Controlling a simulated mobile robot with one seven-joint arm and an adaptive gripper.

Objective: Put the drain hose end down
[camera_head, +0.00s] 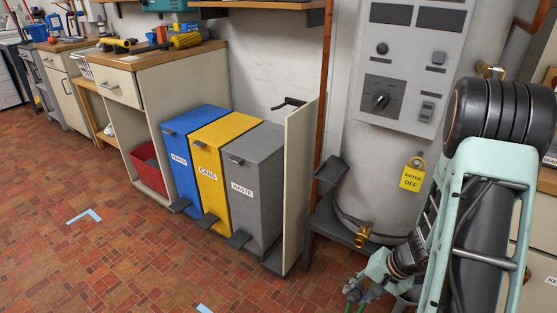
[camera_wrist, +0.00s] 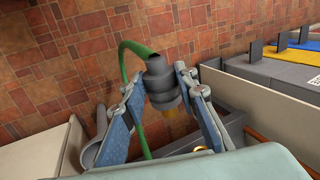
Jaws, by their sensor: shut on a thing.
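The drain hose end is a dark grey coupling (camera_wrist: 161,82) between my fingertips in the wrist view. A green hose (camera_wrist: 124,62) arches beside it and runs down behind my left finger. My gripper (camera_wrist: 158,88) has blue-padded fingers closed on the coupling, above the tiled floor. In the head view my gripper (camera_head: 352,291) is low at the bottom edge, right of centre, with a bit of green hose (camera_head: 350,293) showing. The coupling is hard to make out there. A brass drain valve (camera_head: 363,235) sits low on the grey heater tank (camera_head: 375,195), above my gripper.
A yellow "water off" tag (camera_head: 412,176) hangs on the tank. The blue (camera_head: 187,150), yellow (camera_head: 220,170) and grey (camera_head: 257,190) bins stand left, beside a pale upright panel (camera_head: 299,180). The tiled floor (camera_head: 130,255) in front is clear except for pale blue corner marks (camera_head: 85,216).

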